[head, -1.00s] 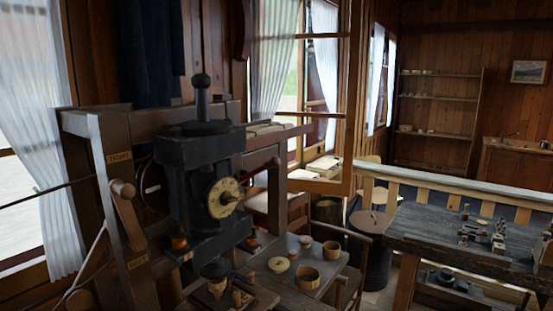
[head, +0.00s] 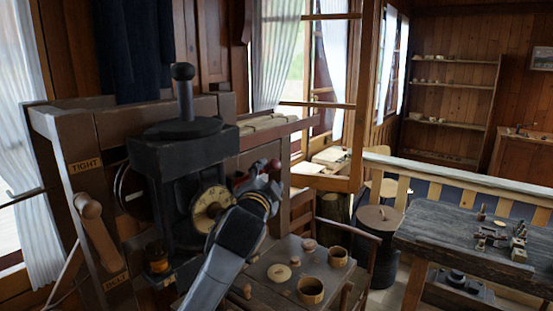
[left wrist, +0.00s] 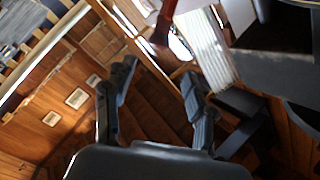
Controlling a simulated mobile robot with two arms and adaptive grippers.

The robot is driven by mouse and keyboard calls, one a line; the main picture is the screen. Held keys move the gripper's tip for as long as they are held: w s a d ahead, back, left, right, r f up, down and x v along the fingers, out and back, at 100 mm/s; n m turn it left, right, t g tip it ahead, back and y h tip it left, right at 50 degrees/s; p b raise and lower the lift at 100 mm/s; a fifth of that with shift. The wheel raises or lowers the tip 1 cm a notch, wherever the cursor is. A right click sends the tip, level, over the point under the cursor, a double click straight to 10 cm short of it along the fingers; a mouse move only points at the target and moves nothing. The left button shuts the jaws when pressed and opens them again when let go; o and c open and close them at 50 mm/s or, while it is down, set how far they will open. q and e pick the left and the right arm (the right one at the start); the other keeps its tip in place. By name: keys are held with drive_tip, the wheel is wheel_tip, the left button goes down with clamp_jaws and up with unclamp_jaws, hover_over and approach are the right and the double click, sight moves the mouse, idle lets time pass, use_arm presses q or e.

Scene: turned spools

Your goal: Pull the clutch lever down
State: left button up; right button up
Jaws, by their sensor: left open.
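My left gripper (head: 266,172) is open and empty, close to the grip in the head view. I cannot tell if they touch. My right gripper is not in view.
The yellowish dial (head: 210,208) is beside my arm. Small wooden bowls (head: 311,290) stand on a low table. A workbench (head: 460,236) is at the right.

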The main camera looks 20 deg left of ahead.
sight(274, 167)
use_arm(q)
drive_tip(key=w, duration=0.2)
drive_tip(key=w+a+p, duration=0.1)
drive_tip(key=w, duration=0.1)
drive_tip(key=shift+w, duration=0.1)
drive_tip(key=w, duration=0.2)
drive_tip(key=w+p, duration=0.1)
drive_tip(key=w, duration=0.1)
drive_tip(key=w+p, duration=0.1)
drive_tip(key=shift+w+a+f, duration=0.25)
drive_tip(key=shift+w+f, duration=0.05)
drive_tip(key=shift+w, duration=0.3)
drive_tip(key=shift+w+a, duration=0.1)
drive_tip(key=shift+w, duration=0.15)
clamp_jaws()
drive_tip(key=shift+f, duration=0.1)
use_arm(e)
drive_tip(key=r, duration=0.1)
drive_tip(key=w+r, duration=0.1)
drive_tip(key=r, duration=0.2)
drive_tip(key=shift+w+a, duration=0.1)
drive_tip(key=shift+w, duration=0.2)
